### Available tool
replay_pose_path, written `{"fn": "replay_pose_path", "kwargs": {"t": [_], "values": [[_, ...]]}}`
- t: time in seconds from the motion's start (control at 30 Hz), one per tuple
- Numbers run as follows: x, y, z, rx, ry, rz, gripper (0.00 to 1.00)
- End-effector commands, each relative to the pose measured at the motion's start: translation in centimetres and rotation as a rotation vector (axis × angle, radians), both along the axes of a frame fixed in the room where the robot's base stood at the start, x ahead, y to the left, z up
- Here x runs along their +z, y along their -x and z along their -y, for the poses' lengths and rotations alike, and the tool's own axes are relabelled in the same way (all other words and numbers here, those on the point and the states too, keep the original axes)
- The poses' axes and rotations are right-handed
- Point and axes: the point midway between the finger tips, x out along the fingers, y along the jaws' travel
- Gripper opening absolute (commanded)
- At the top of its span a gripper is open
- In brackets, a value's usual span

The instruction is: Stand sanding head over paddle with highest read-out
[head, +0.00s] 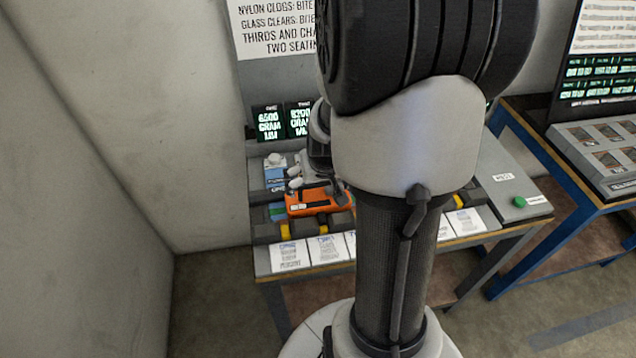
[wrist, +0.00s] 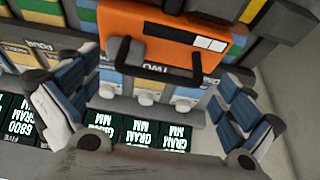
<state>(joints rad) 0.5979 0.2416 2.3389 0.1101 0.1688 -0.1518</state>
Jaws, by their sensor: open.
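An orange block with a black handle, likely the sanding head, lies on the bench in the head view (head: 308,202); the wrist view shows it top centre (wrist: 165,38). My gripper (wrist: 150,88) is open, with its blue-padded fingers spread to either side below the block and nothing between them held. In the head view my arm hides most of the gripper. White knobs (wrist: 146,98) stand in a row beyond the block, by labels reading TWO and FOUR; which parts are paddles I cannot tell. Read-outs show about 6500 (head: 268,122) and 8200 (head: 299,120); others are hidden or unreadable.
A sign stands behind the bench (head: 272,30). White cards (head: 290,256) line the front edge. A grey sloped box with a green button (head: 519,202) is at right. Another blue-framed table (head: 545,150) with a panel stands further right. A wall (head: 70,180) closes the left.

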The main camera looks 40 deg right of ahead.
Motion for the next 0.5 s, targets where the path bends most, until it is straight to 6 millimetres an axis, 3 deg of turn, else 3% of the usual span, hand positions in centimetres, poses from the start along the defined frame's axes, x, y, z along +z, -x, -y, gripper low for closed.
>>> {"fn": "replay_pose_path", "kwargs": {"t": [0.03,0.2,0.5], "values": [[1.6,0.4,-0.2,0.000,0.003,0.003,1.00],[5.1,1.6,-1.0,0.001,0.003,0.003,1.00],[8.8,3.1,-1.9,0.001,0.002,0.000,1.00]]}}
